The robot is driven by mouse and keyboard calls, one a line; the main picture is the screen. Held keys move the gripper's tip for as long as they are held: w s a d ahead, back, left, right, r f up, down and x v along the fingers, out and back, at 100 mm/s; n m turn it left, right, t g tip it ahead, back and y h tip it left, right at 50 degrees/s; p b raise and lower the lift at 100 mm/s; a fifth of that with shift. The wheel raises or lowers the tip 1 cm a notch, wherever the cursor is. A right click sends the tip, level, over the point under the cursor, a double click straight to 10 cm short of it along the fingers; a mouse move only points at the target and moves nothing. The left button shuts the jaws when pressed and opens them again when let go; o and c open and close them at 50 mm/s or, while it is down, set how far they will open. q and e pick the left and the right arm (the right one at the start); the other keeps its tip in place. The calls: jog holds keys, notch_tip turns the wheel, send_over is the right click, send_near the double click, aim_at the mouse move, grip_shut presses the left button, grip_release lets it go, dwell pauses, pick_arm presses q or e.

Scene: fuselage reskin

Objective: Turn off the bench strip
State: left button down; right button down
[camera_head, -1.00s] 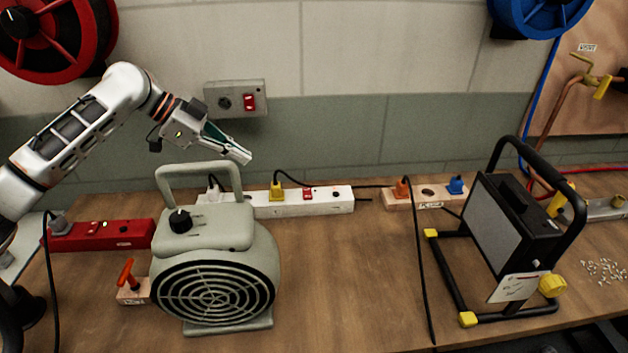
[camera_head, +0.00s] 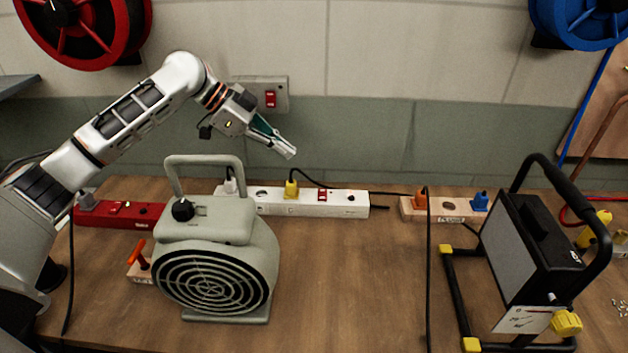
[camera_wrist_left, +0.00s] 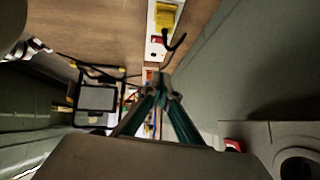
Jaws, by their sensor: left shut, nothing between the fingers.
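A white power strip (camera_head: 268,203) lies at the back of the bench behind the heater, with a red rocker switch (camera_head: 322,196) near its right end. A white plug and a yellow plug (camera_head: 291,188) sit in it. The strip's red switch also shows at the top of the left wrist view (camera_wrist_left: 157,40). My left gripper (camera_head: 290,152) is shut and empty, above the strip near the yellow plug and apart from the switch. It points right and down. Its teal fingers show in the wrist view (camera_wrist_left: 160,85). My right gripper is not in view.
A red strip (camera_head: 120,214) lies at left. A grey-green fan heater (camera_head: 212,280) stands before the white strip. A wall box (camera_head: 262,93) has another red switch. A wooden socket block (camera_head: 408,210) and floodlight (camera_head: 530,240) are at right. Bench between heater and floodlight is mostly clear.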

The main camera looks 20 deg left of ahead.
pick_arm(q)
send_over(327, 195)
jog(key=a, duration=0.3)
notch_tip(327, 195, down, 7)
jog(key=shift+s+d+f, duration=0.1)
jog(key=shift+s+f, duration=0.05)
jog(key=shift+f, duration=0.05)
jog(key=shift+a+f+b, duration=0.2)
jog(key=shift+f+b, duration=0.1)
jog(key=shift+f, duration=0.9)
jog(key=shift+w+f, duration=0.2)
jog(key=shift+f, duration=0.45)
jog(key=shift+f+p, duration=0.15)
jog(key=shift+p, duration=0.2)
jog(key=shift+a, duration=0.1)
jog(key=shift+s+d+p, duration=0.25)
jog(key=shift+s+p, duration=0.45)
jog(key=shift+p, duration=0.1)
